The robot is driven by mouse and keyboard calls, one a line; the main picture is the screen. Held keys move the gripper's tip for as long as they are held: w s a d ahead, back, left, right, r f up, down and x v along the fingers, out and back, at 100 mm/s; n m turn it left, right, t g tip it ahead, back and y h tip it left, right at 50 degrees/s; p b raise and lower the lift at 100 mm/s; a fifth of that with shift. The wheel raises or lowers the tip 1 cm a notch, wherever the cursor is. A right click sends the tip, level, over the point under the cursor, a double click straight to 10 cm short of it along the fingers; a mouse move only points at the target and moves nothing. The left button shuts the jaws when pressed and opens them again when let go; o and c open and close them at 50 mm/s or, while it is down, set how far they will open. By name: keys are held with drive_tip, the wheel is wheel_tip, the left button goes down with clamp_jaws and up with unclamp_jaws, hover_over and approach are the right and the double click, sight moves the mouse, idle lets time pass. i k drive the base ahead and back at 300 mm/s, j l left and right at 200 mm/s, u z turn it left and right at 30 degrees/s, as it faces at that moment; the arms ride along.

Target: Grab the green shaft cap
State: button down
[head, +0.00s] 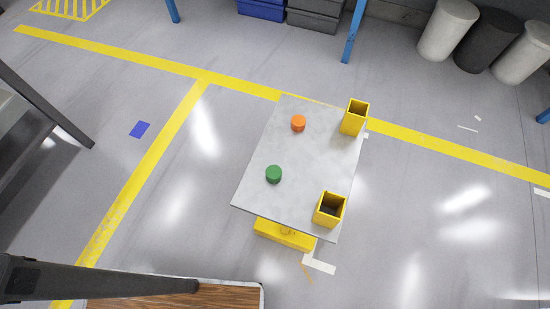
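The green shaft cap (273,174) is a short green cylinder. It stands upright on the grey tabletop (310,150), left of the middle and toward the near edge. Nothing touches it. My gripper does not show in the head view, so I cannot see whether it is open or shut.
An orange cap (298,123) stands farther back on the same table. Two open yellow square containers stand at its right edge, one far (355,118) and one near (329,209). A wood-topped surface (225,295) is at the bottom. Floor around the table is mostly clear.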

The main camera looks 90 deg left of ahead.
sight(273, 173)
drive_tip(key=k+u, duration=0.2)
drive_tip(key=u, duration=0.15)
drive_tip(key=k+j+u, duration=0.15)
drive_tip(key=u, duration=0.2)
drive_tip(key=k+j+u, duration=0.2)
drive_tip(key=u, duration=0.5)
drive_tip(key=k+j+u, duration=0.1)
drive_tip(key=j+u, duration=0.2)
drive_tip(key=j, duration=0.15)
